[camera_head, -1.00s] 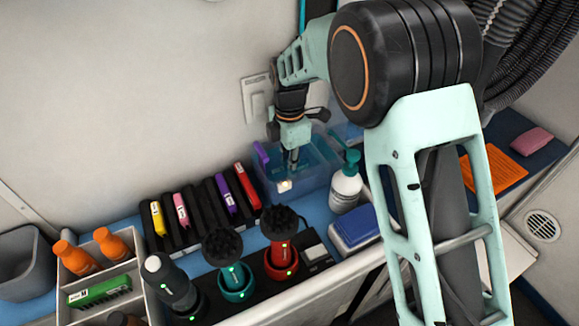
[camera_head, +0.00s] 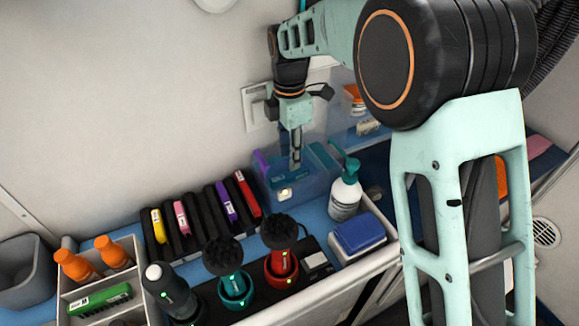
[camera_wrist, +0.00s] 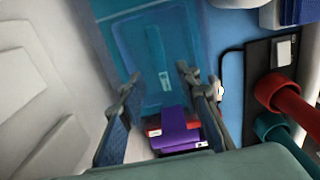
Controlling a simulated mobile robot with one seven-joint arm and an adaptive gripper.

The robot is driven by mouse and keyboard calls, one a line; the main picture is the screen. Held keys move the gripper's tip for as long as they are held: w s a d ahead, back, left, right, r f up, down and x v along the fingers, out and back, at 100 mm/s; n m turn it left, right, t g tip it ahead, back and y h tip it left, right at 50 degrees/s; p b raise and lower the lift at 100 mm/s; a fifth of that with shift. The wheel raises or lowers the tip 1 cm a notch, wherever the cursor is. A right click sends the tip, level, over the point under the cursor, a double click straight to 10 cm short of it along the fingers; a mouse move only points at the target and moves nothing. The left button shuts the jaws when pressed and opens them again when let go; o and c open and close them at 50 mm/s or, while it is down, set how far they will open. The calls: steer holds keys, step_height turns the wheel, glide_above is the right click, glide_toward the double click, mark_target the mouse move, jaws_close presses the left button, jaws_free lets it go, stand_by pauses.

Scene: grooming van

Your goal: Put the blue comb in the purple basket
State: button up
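My gripper (camera_head: 296,160) points down at a translucent blue bin (camera_head: 312,188) against the wall. In the wrist view my gripper (camera_wrist: 158,82) has its two fingers apart, with nothing held between them. The bin (camera_wrist: 122,45) lies beyond the fingertips there. A narrow dark blue strip (camera_wrist: 158,52) with a pale label shows in it; I cannot tell whether it is the blue comb. A purple piece (camera_head: 261,161) stands at the bin's left side. I cannot make out a purple basket.
A pump bottle (camera_head: 345,194) and a blue-topped box (camera_head: 359,235) stand right of the bin. Several coloured items sit in a black rack (camera_head: 205,208) to the left.

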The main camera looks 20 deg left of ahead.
mark_target(290, 174)
steer(key=shift+r, duration=2.05)
